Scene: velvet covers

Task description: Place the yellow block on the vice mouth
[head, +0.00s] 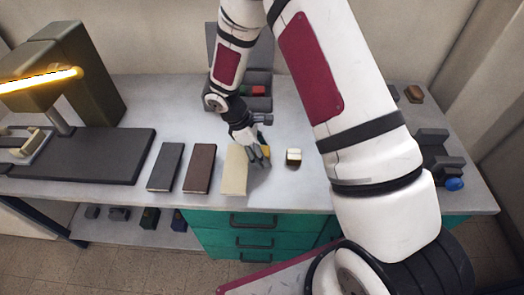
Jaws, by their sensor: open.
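A small yellow block (266,149) shows on the workbench at my gripper, mostly hidden by the fingers. My gripper (258,156) is open and points down at the block, beside the right edge of a cream book. I cannot tell whether the fingers touch the block. A dark grey vice (432,137) with a blue knob stands at the right end of the bench, partly hidden behind my arm. The gap between its jaws looks empty in the part that shows.
Dark (165,166), brown (199,168) and cream (234,170) books lie left of my gripper. A white-topped small block (294,157) sits to its right. A grey open case (227,77) stands behind. A large machine (85,155) fills the left. A brown block (413,94) lies back right.

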